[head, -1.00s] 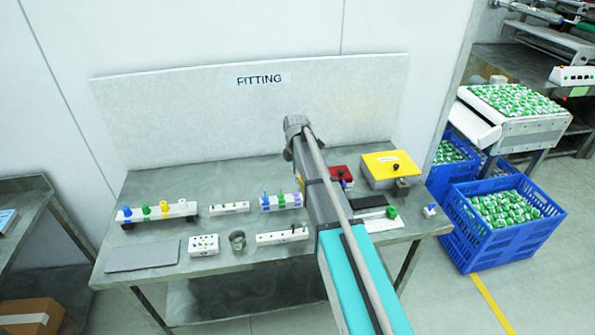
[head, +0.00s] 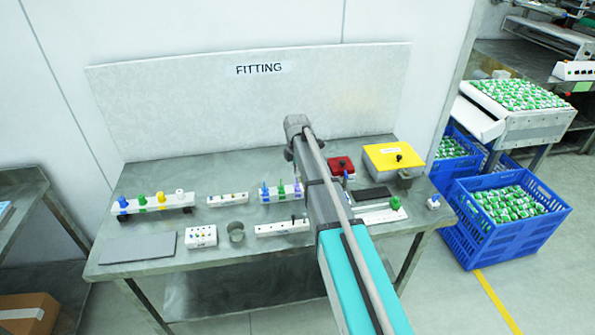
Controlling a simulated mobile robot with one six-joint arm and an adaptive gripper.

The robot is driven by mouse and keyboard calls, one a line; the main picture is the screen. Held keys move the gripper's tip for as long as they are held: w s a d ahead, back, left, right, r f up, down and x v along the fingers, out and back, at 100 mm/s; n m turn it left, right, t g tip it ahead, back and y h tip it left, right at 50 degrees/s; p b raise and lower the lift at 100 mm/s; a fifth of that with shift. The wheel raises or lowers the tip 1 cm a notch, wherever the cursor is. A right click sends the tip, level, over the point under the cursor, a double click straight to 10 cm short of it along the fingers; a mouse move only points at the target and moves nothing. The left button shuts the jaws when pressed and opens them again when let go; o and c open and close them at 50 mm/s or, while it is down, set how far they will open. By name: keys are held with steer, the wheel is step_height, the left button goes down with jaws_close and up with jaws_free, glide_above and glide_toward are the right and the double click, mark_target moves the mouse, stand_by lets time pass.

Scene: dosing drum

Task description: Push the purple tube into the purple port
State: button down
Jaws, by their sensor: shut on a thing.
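A small white rack (head: 268,197) stands at the middle of the bench with blue, green and purple upright pieces in it. The purple piece (head: 297,188) is at its right end, right beside my arm. It may be the purple tube or the purple port; it is too small to tell. I see no second purple thing. My arm crosses the picture from the lower right up to the bench's middle and covers the area right of this rack. My gripper is hidden behind the arm, so what its fingers touch does not show.
A white strip with coloured caps (head: 152,207), a small white block (head: 202,236), a grey cup (head: 236,232) and a grey mat (head: 138,247) occupy the left side. A red box (head: 340,166), yellow box (head: 394,158), black pad (head: 371,193) and green knob (head: 396,203) stand right of my arm.

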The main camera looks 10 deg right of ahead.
mark_target(297, 184)
steer(key=shift+f+b, duration=1.65)
steer(key=shift+f, duration=0.2)
stand_by(1.9)
steer(key=c, duration=0.7)
jaws_free()
